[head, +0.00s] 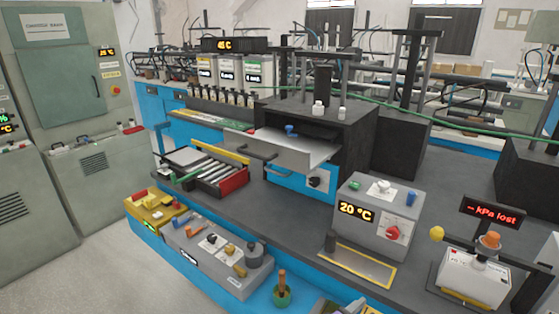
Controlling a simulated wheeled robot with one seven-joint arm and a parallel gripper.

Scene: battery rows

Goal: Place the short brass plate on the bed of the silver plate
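I cannot pick out the short brass plate for sure. Small brass-coloured pieces (238,271) lie on a long grey box at the front left, too small to tell their shape. A flat silver plate (290,150) juts from the open front of a black box, with a small blue piece on it. I cannot tell whether this is the silver plate of the task. My gripper is not seen in the head view.
A grey box reading 20 °C (357,212) stands right of centre. A yellow-edged tray (393,276) lies before it. A yellow box (138,212) and a slotted rack (214,178) are at left. The dark bench top (440,170) has free room at right.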

